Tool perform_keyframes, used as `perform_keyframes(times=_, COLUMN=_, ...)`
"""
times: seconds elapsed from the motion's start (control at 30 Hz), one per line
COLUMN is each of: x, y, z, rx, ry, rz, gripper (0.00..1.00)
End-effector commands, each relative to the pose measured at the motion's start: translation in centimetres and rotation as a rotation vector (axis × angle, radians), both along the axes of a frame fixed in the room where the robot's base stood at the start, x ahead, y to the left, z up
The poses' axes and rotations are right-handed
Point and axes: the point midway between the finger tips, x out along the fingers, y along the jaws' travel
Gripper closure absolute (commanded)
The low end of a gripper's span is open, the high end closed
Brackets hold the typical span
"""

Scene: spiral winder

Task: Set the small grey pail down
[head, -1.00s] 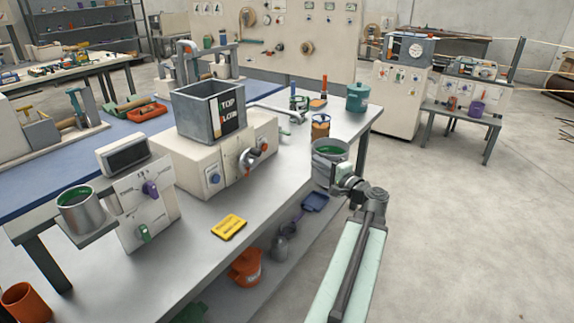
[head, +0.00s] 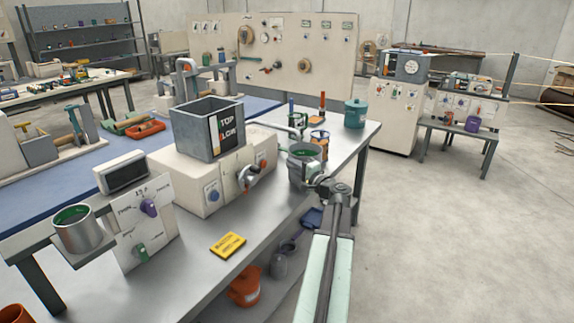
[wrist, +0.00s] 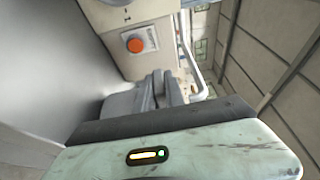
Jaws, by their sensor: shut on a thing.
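The small grey pail (head: 301,172) with green contents shows in the head view near the bench's right edge, upright or nearly so. My gripper (head: 319,180) is shut on it at its right side. The pail is beside the bench top (head: 268,213), to the right of the cream machine with the grey hopper (head: 207,131). I cannot tell whether its base touches the bench. In the wrist view, a grey shape lies beyond the dark bar of my arm, but I cannot make out the pail clearly there.
An orange jar with a blue rim (head: 320,146) stands close behind the pail. A teal canister (head: 355,114) stands at the bench's far end. A yellow sign (head: 228,245) lies nearer. Another grey pot (head: 78,232) sits at left. Open floor lies right of the bench.

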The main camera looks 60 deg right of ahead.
Motion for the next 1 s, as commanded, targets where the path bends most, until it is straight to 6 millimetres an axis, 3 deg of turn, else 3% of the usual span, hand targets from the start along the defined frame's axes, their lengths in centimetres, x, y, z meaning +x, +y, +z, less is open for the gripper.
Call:
perform_keyframes(times=0.23, x=4.4, y=-1.8, z=0.0, rx=0.000, ry=0.000, rz=0.004, gripper=1.00)
perform_keyframes(times=0.3, x=4.0, y=-1.6, z=-1.9, rx=0.000, ry=0.000, rz=0.000, gripper=1.00)
perform_keyframes(times=0.67, x=3.9, y=-1.5, z=-1.9, rx=0.000, ry=0.000, rz=0.000, gripper=1.00)
perform_keyframes(times=0.7, x=3.9, y=-1.5, z=-1.9, rx=0.000, ry=0.000, rz=0.000, gripper=0.80)
perform_keyframes(times=0.77, x=3.9, y=-1.5, z=-1.8, rx=0.000, ry=0.000, rz=0.000, gripper=0.64)
perform_keyframes(times=1.0, x=3.9, y=-1.6, z=-1.8, rx=0.000, ry=0.000, rz=-0.001, gripper=0.64)
